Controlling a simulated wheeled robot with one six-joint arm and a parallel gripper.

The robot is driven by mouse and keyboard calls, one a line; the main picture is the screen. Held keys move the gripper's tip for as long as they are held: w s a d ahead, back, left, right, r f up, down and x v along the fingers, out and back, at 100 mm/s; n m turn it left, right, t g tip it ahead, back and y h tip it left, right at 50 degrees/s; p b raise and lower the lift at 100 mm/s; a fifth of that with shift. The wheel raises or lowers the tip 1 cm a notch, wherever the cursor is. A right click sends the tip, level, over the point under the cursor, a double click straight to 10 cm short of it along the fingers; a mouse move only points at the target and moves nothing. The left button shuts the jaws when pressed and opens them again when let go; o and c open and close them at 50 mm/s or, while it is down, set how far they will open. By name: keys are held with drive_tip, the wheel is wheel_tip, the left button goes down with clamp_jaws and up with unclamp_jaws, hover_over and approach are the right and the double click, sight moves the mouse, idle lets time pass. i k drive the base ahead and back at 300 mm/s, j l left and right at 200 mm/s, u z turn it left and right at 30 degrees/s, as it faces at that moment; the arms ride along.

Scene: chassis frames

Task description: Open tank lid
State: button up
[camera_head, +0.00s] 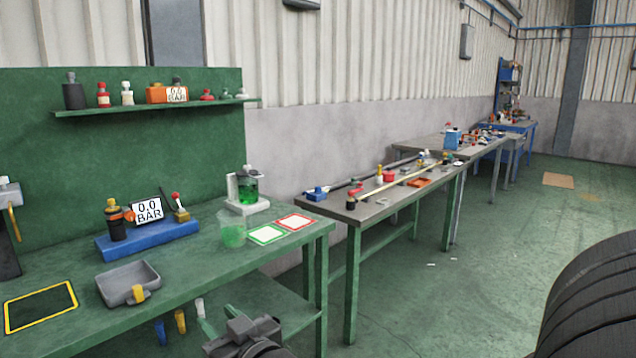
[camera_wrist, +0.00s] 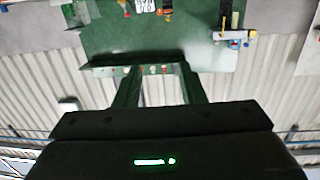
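The tank that best fits the task is a clear vessel of green liquid with a dark lid (camera_head: 249,171), on a white stand (camera_head: 250,207) at the back right of the green bench. The lid appears seated on top. In front of it is a translucent green beaker (camera_head: 232,232). My gripper (camera_head: 216,310) is low at the bench's front edge, below and apart from the tank. In the wrist view, my gripper (camera_wrist: 158,72) has its two fingers spread with nothing visibly held between them. The wrist view looks upside down and the tank is not clear there.
The green bench (camera_head: 190,270) holds a grey tray (camera_head: 128,284), a blue base (camera_head: 148,240) with a pressure display (camera_head: 147,210), and red (camera_head: 295,222) and green (camera_head: 267,235) bordered cards. A shelf (camera_head: 155,107) hangs behind.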

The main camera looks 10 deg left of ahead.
sight(241, 173)
drive_tip(key=i+j, duration=0.1)
drive_tip(key=i, duration=2.45)
drive_tip(key=j+u, duration=0.05)
drive_tip(key=j, duration=0.1)
